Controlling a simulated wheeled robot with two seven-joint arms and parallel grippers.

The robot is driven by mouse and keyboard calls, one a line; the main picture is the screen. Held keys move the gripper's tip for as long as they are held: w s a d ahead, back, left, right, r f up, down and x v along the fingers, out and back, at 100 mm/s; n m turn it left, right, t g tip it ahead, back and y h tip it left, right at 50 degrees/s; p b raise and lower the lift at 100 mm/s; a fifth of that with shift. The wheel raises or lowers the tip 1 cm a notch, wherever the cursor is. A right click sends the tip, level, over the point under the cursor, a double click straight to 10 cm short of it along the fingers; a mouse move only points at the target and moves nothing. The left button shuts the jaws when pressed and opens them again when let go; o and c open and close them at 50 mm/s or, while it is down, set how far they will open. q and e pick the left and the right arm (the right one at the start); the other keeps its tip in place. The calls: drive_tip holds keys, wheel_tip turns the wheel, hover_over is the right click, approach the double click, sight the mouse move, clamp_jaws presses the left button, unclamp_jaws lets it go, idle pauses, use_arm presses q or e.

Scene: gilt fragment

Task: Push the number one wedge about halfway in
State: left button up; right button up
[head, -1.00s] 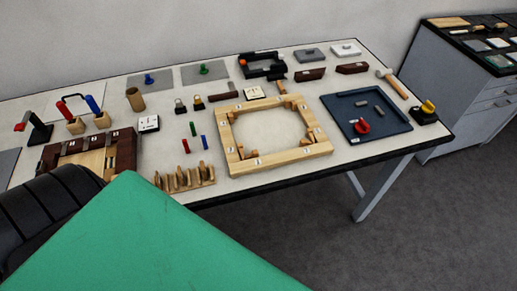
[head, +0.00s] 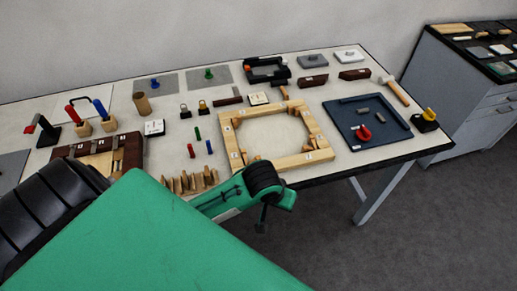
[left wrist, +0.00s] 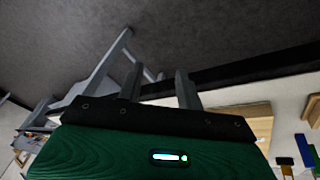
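A square pale wooden frame (head: 280,162) with small wooden wedges at its inner corners lies in the middle of the table. Small white number labels sit on its sides, but they are too small to read, so I cannot tell which wedge is number one. My left gripper (head: 263,220) hangs in front of the table's front edge, just nearer than the frame, touching nothing visible. In the left wrist view its two grey fingers (left wrist: 157,72) stand apart with nothing between them. Part of a wooden piece (left wrist: 245,120) shows to their right. My right gripper is not in view.
A notched wooden rack (head: 190,181) and small coloured pegs (head: 197,133) stand left of the frame. A dark blue tray (head: 350,108) with a red piece (head: 363,133) lies to its right. The table's black front edge (head: 375,166) runs close to my arm.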

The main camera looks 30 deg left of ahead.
use_arm(q)
drive_tip(key=w+a+r+n+y, duration=0.1)
drive_tip(key=w+a+r+n, duration=0.1)
drive_tip(key=w+r+n, duration=0.3)
drive_tip(key=n+y, duration=0.3)
drive_tip(key=y, duration=0.1)
approach(258, 157)
drive_tip(key=shift+g, duration=0.4)
drive_tip(key=x, duration=0.3)
drive_tip(key=p+x, duration=0.1)
drive_tip(key=x, duration=0.2)
drive_tip(key=p+x, duration=0.1)
drive_tip(key=x, duration=0.3)
drive_tip(key=shift+w+d, duration=0.1)
drive_tip(key=shift+w, duration=0.2)
clamp_jaws()
drive_tip(key=shift+r, duration=0.1)
